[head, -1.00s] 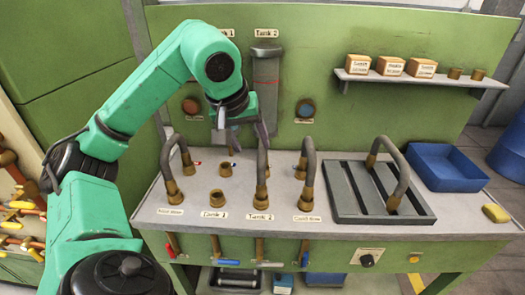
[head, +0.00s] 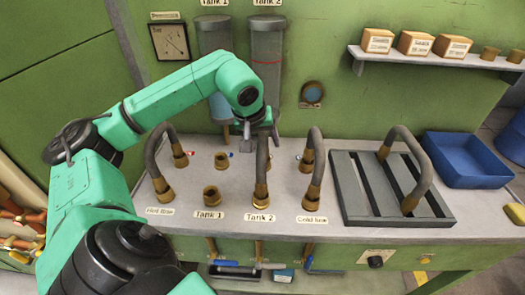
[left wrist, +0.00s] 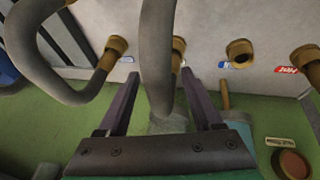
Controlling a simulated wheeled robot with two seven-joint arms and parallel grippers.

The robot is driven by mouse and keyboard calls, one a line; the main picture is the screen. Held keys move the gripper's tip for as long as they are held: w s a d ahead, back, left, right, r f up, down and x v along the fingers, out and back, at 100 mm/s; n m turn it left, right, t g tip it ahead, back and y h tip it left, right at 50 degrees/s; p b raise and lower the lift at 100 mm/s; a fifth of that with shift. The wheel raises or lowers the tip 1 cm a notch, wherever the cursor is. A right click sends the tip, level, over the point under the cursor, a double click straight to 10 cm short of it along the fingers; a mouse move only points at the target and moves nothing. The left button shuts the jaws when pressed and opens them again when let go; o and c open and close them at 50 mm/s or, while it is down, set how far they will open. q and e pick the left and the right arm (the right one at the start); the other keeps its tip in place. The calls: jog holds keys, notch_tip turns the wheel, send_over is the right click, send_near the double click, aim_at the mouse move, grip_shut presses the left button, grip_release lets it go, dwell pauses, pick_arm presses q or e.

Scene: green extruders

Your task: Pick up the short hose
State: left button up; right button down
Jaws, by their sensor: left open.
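Several grey hoses with brass ends stand on the bench. In the head view, one hose (head: 262,165) rises at the Tank 2 label; another hose (head: 150,155) arches at the left, and one (head: 317,150) stands at the right label. A further hose (head: 420,165) arches over the slatted rack. I cannot tell for sure which is the short one. My left gripper (head: 260,137) is open at the upper part of the Tank 2 hose. In the left wrist view, this hose (left wrist: 158,50) passes between the spread fingers of the gripper (left wrist: 160,80). My right gripper is out of view.
The dark slatted rack (head: 346,196) and a blue bin (head: 465,160) lie to the right. Bare brass sockets (head: 212,196) stand at Tank 1. Two tank cylinders (head: 267,55) hang on the green wall behind. A shelf (head: 440,57) holds labelled blocks.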

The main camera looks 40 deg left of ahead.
pick_arm(q)
jog(key=shift+x, duration=0.85)
grip_shut()
